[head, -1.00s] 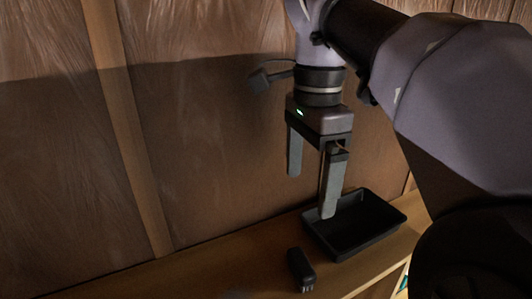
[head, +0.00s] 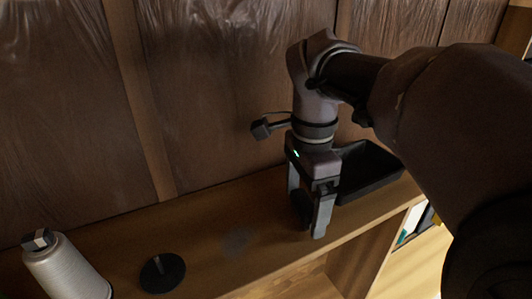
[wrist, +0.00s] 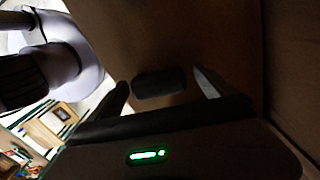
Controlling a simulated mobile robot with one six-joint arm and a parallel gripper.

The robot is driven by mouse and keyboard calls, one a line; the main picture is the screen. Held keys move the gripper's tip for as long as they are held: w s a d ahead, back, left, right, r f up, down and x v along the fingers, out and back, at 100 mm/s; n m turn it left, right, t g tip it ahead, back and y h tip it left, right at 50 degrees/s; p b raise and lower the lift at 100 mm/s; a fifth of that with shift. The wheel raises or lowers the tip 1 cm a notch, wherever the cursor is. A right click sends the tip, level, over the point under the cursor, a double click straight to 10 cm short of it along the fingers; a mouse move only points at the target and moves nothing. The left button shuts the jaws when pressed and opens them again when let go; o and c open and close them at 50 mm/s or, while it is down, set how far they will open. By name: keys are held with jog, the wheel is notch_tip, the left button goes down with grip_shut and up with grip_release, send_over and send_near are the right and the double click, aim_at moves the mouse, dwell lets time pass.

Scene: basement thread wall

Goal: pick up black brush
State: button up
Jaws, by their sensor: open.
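The black brush (head: 304,207) is a small dark block on the wooden shelf, partly hidden behind my gripper's finger in the head view. My gripper (head: 309,222) points down with its fingers low over the shelf, one on each side of the brush. In the wrist view the brush (wrist: 160,83) shows as a dark rounded shape between the two open fingers (wrist: 163,90), with a visible gap on the right side. Contact on the left side is too dark to judge.
A black tray (head: 368,172) stands on the shelf (head: 215,222) just behind and right of my gripper. A grey thread spool (head: 65,270) and a black disc with a peg (head: 162,272) are at the left. A brown wrapped wall (head: 230,90) rises close behind.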

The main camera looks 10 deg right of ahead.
jog(key=shift+s+r, duration=0.1)
jog(key=shift+s, duration=0.05)
jog(key=c, duration=1.5)
jog(key=shift+o, duration=0.2)
jog(key=shift+r, duration=0.1)
